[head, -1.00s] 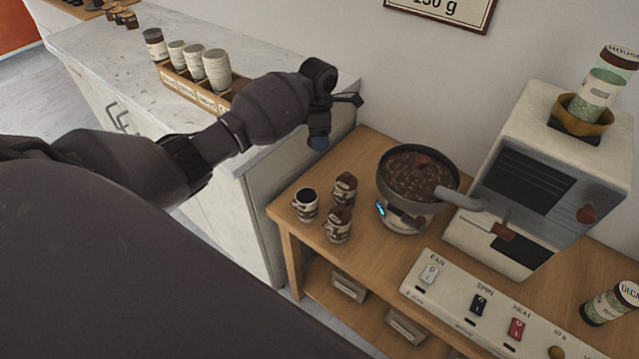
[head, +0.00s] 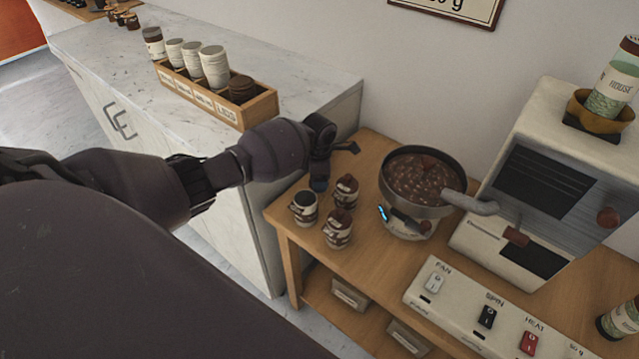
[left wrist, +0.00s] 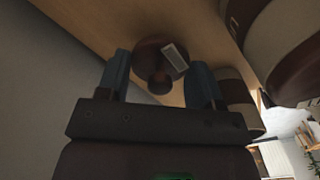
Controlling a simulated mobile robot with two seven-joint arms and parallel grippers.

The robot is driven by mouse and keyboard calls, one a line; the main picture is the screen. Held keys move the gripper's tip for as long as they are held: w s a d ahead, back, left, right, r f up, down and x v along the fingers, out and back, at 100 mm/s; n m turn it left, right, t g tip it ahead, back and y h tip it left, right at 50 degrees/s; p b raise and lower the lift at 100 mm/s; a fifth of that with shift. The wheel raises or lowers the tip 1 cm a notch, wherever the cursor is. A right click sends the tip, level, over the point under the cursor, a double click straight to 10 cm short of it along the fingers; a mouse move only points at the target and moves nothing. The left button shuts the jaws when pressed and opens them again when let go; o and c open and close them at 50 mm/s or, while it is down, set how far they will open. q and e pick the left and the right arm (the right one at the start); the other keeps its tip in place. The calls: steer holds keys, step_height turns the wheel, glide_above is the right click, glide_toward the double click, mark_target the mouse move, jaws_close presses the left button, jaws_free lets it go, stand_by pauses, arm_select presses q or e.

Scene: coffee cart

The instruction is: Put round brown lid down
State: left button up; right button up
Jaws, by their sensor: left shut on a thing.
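My left gripper (head: 322,172) is over the wooden table's left end, just behind the small canisters. In the left wrist view its two blue fingertips (left wrist: 160,82) sit on either side of a round brown lid (left wrist: 151,52) with a dark knob and a small pale label. The gripper is shut on it, with the wooden surface behind. The lid cannot be made out in the head view. Close by stand an open canister (head: 304,209) with a dark inside and two brown-topped canisters (head: 345,192) (head: 338,230). My right gripper is not in view.
A pan of brown beans (head: 421,180) stands right of the canisters, beside a white machine (head: 540,150). A switch panel (head: 455,298) lies in front. On the marble counter (head: 130,75), a wooden box (head: 255,113) holds white containers and dark lids. Bare table lies around the canisters.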

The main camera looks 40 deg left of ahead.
arm_select(q)
step_height(320, 180, down, 2)
steer(key=shift+f, duration=0.2)
steer(key=shift+r, duration=0.15)
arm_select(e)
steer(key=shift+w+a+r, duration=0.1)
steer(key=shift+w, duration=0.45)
arm_select(q)
steer(key=o, duration=0.9)
steer(key=shift+f, duration=0.2)
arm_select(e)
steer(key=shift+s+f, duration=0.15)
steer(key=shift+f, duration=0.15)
